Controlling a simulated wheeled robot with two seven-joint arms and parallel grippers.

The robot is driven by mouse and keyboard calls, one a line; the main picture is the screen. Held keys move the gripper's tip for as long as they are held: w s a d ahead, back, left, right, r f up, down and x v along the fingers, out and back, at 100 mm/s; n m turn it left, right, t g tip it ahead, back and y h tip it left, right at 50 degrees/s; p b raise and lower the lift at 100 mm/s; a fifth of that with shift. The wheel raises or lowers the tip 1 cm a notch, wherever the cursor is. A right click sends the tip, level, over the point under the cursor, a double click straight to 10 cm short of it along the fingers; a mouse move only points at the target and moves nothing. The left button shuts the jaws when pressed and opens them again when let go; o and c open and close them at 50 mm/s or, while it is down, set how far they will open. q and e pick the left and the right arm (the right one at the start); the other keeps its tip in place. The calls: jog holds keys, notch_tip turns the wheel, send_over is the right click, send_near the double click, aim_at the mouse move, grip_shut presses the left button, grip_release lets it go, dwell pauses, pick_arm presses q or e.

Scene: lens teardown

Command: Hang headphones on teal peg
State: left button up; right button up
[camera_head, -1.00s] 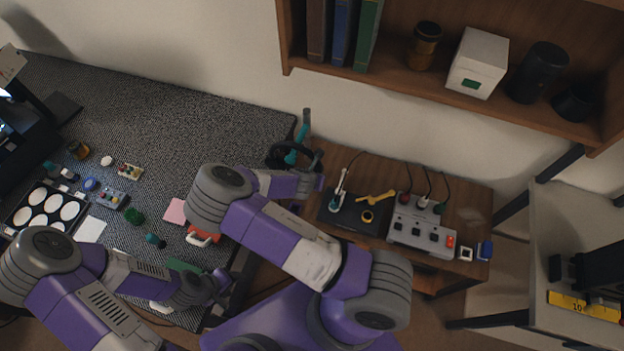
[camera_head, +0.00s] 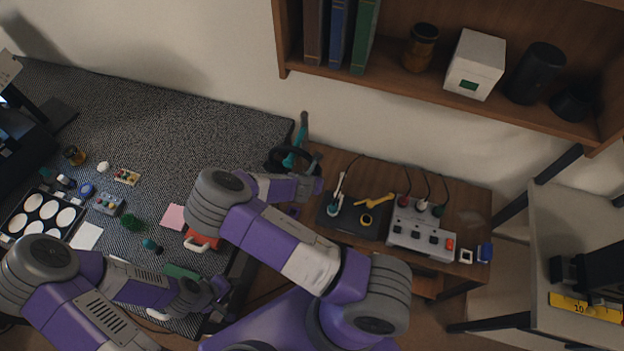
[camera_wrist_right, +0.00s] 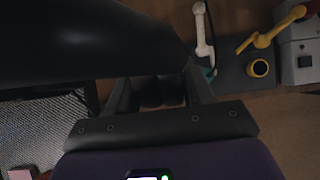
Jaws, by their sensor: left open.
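The teal peg (camera_head: 300,138) stands tilted at the back edge of the desk, by the small wooden table. The black headphones (camera_head: 277,158) are at the peg, their dark band curving around its lower part. I cannot tell whether the peg carries them. My right gripper (camera_head: 310,187) is right at the headphones. In the right wrist view, a large black part of the headphones (camera_wrist_right: 80,45) fills the upper left. Dark shapes fill the gap between the fingers, and their grip is unclear. My left gripper (camera_head: 218,290) is open and empty over the desk's front edge.
The wooden side table (camera_head: 455,185) holds a black soldering station (camera_head: 345,220) and a grey power box (camera_head: 420,232) with cables. A shelf (camera_head: 430,85) overhangs behind. Small parts, a pink pad (camera_head: 173,217) and a red-handled item (camera_head: 200,242) lie on the desk mat (camera_head: 190,130).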

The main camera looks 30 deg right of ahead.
jog(key=o, duration=0.4)
jog(key=shift+o, duration=0.2)
jog(key=v, duration=0.7)
jog(key=shift+r+p, duration=0.2)
jog(key=shift+p, duration=0.1)
jog(key=shift+s+a, duration=0.1)
